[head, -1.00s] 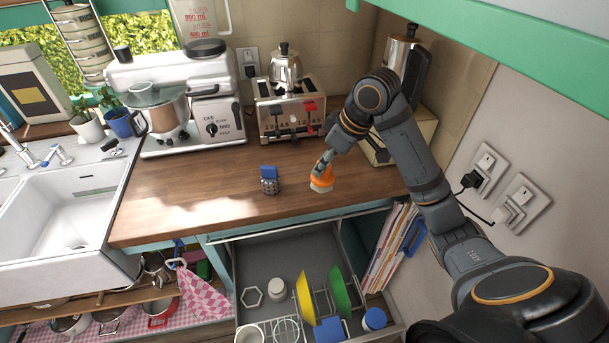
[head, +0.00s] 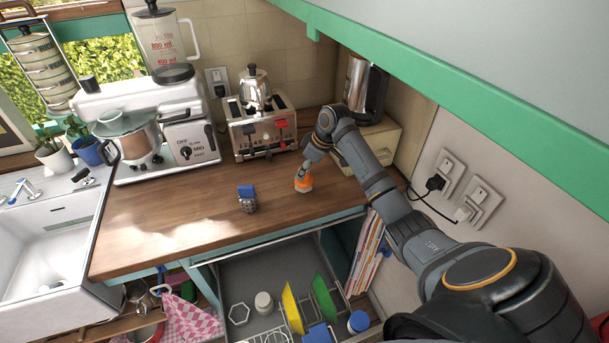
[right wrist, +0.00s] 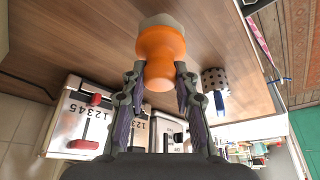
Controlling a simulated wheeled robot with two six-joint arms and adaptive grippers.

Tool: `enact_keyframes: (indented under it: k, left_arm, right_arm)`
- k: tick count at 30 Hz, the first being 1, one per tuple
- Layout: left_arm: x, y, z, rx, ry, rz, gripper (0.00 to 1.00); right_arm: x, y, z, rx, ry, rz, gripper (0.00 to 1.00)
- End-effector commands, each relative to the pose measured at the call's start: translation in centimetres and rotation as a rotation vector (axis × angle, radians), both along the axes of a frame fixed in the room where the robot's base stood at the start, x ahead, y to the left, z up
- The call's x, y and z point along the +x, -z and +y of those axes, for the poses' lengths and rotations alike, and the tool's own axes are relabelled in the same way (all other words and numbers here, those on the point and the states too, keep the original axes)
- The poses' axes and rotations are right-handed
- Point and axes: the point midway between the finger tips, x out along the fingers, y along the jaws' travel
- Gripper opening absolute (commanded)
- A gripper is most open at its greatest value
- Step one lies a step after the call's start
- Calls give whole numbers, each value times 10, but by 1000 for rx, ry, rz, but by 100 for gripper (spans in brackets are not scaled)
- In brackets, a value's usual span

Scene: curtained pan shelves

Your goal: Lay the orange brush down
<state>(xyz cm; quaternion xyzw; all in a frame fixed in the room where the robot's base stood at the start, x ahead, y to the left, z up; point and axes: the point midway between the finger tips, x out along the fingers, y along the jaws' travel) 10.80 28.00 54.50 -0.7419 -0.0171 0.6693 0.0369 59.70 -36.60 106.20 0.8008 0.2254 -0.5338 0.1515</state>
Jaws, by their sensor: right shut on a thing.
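The orange brush (head: 304,182) has an orange body and a pale end. It is upright at the wooden counter (head: 200,210), pale end down. I cannot tell whether the pale end touches the wood. My right gripper (head: 307,171) is shut on the brush from above and behind. In the right wrist view the brush (right wrist: 161,58) sits between the two fingers of my right gripper (right wrist: 160,76). My left gripper is not in view.
A toaster (head: 262,130) and a stand mixer (head: 165,125) stand behind. An open drawer with a dish rack (head: 265,270) is below the counter's front edge. Bare wood lies left of the holder.

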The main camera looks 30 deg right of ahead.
Motion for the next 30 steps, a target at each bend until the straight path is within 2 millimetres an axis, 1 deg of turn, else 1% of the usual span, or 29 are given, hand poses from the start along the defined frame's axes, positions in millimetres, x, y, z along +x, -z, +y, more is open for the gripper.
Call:
enact_keyframes:
  k: [2,3,4,6,9,18,19,21,24,30]
  left_arm:
    - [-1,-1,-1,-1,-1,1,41]
    - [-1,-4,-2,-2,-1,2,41]
    - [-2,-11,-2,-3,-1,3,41]
    - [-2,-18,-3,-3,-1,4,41]
    - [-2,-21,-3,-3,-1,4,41]
    - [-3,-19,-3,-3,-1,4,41]
    - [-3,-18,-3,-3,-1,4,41]
    - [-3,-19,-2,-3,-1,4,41]
    - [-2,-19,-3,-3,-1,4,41]
    - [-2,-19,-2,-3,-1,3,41]
  right_arm:
    - [2,3,-1,1,1,1,0]
    - [5,7,-4,1,2,2,0]
    - [3,11,-3,1,2,5,0]
    - [3,22,-3,1,1,5,0]
    - [3,33,-3,-1,0,1,0]
    - [3,38,-3,-1,0,0,0]
    - [3,39,-3,-1,0,0,30]
    - [3,38,-3,-1,0,0,40]
    - [3,38,-3,-1,0,0,51]
    - [3,38,-3,-1,0,0,51]
